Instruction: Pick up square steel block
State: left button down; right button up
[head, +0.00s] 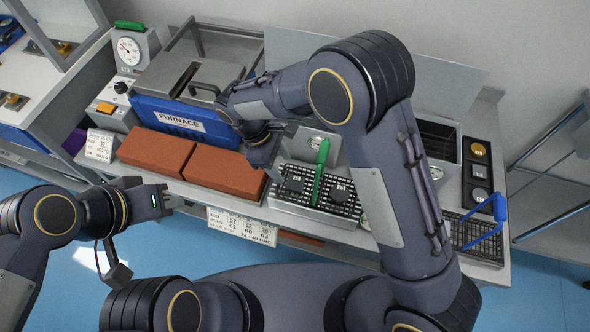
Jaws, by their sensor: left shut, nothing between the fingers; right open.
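A wire-mesh tray (318,205) stands on the bench, right of the brown bricks. Two dark grey blocks lie on it, a left one (294,183) and a right one (341,191); both are small in view, and I cannot tell for certain which is the square steel block. A green-handled tool (320,172) lies between them. My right gripper (272,172) points down by the tray's left side, near the right brick's end, open; its fingertips are partly hidden. My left gripper (168,200) is shut and empty in front of the bench's front edge.
Two brown bricks (157,150) lie before the blue furnace (178,118). A dark holder with round discs (478,172) and a mesh basket with a blue handle (484,232) are at the right. My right arm hides the bench's middle.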

aim_at(295, 182)
jog(key=x, duration=0.7)
jog(key=shift+d+f+p, duration=0.1)
jog(key=shift+p, duration=0.3)
jog(key=shift+c, duration=0.2)
jog(key=c, duration=0.9)
jog(key=shift+o, duration=0.2)
